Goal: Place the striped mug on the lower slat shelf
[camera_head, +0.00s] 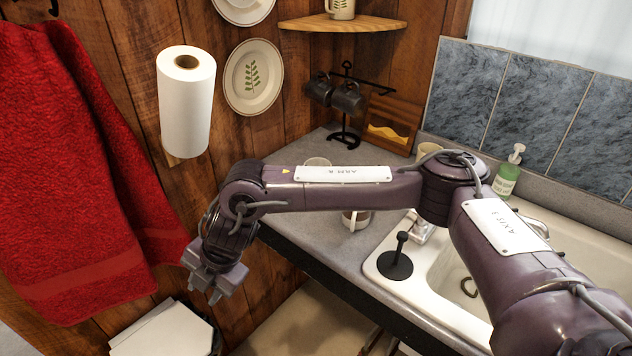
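My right arm reaches across the counter from the right. Its gripper (212,284) hangs past the counter's left edge, in front of the wood wall, with nothing visible in it. I cannot tell how far its fingers are apart. A pale mug (350,221) stands on the counter just below my forearm, partly hidden by it. Another patterned mug (341,8) is on the wooden corner shelf (340,24), cut off by the top edge. I cannot tell which one is striped. No slat shelf is clearly visible. My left gripper is out of view.
A black mug tree (346,138) with dark mugs stands at the counter's back corner. The sink (435,288), a black plunger-like tool (396,262) and a green soap bottle (508,175) are right. A paper towel roll (187,110) and red towel (75,170) hang left.

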